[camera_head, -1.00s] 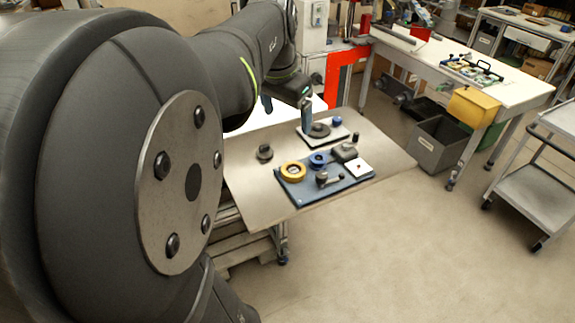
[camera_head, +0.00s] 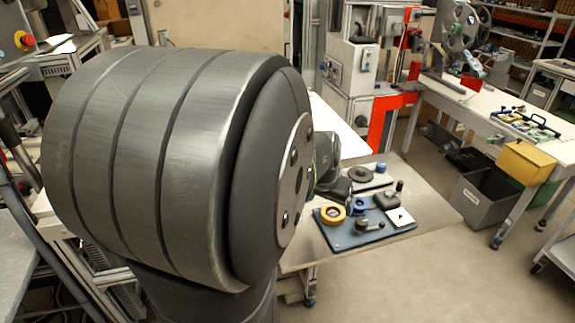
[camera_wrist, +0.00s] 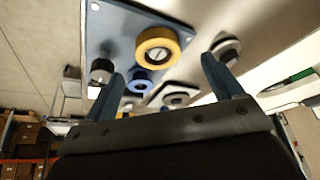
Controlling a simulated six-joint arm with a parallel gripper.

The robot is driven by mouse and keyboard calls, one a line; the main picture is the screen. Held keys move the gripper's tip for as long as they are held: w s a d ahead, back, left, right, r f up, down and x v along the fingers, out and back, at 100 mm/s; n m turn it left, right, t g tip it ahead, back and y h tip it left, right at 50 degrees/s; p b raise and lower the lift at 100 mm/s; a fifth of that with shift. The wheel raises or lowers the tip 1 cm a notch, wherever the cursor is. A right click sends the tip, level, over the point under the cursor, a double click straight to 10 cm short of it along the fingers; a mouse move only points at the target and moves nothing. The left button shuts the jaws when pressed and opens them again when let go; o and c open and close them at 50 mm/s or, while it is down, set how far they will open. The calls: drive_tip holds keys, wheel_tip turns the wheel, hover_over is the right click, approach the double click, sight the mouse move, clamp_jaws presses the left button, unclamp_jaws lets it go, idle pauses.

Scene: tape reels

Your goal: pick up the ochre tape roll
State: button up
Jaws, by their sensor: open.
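The ochre tape roll (camera_head: 332,222) is a thick ring lying flat on the left part of a blue board (camera_head: 345,241) on the table. In the wrist view the ochre roll (camera_wrist: 157,33) shows near the top middle, with a pale slotted centre inside the ring. My gripper (camera_wrist: 162,67) is open and empty there, its two blue-grey fingers apart. The roll appears between and beyond the fingertips, apart from both. In the head view my own arm hides the fingers.
Close to the ochre roll are a blue roll (camera_head: 360,206), a dark knobbed part (camera_head: 368,225), a grey block (camera_head: 387,200) and a white square (camera_head: 400,216). A dark disc (camera_head: 361,174) lies behind. A dark hexagonal part (camera_wrist: 225,48) sits near the right finger.

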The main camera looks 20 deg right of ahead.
sight(333, 212)
drive_tip(key=shift+d+x, duration=0.15)
drive_tip(key=shift+x, duration=1.25)
drive_tip(key=shift+d+x, duration=0.15)
drive_tip(key=shift+x, duration=1.3)
drive_tip(key=shift+r, duration=0.1)
drive_tip(key=c, duration=1.1)
